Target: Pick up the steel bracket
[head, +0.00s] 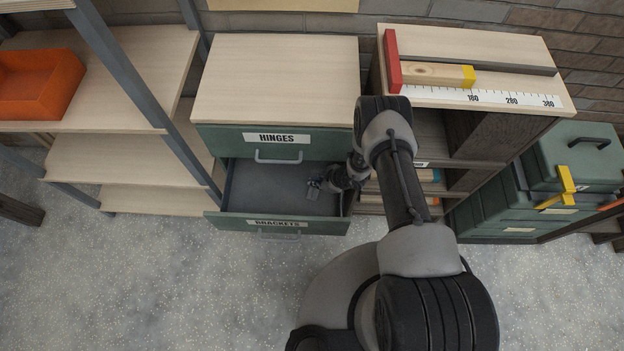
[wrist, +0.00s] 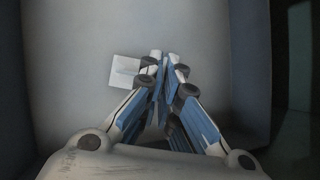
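The steel bracket (wrist: 125,72) shows in the wrist view as a pale square plate just left of my fingertips. The rest of it is hidden by the fingers. In the head view the bracket (head: 313,189) is a small grey piece at the end of my gripper (head: 325,184), inside the open lower drawer marked BRACKETS (head: 262,186). In the wrist view my gripper's fingers (wrist: 163,58) come together at their tips and look shut on the bracket's edge. I cannot tell whether the bracket touches the drawer floor.
The closed HINGES drawer (head: 277,141) is above the open one, under a wooden top. A shelf rack with an orange bin (head: 40,82) stands at left. A bench with a ruler (head: 490,98) and green toolboxes (head: 575,160) are at right. Floor in front is clear.

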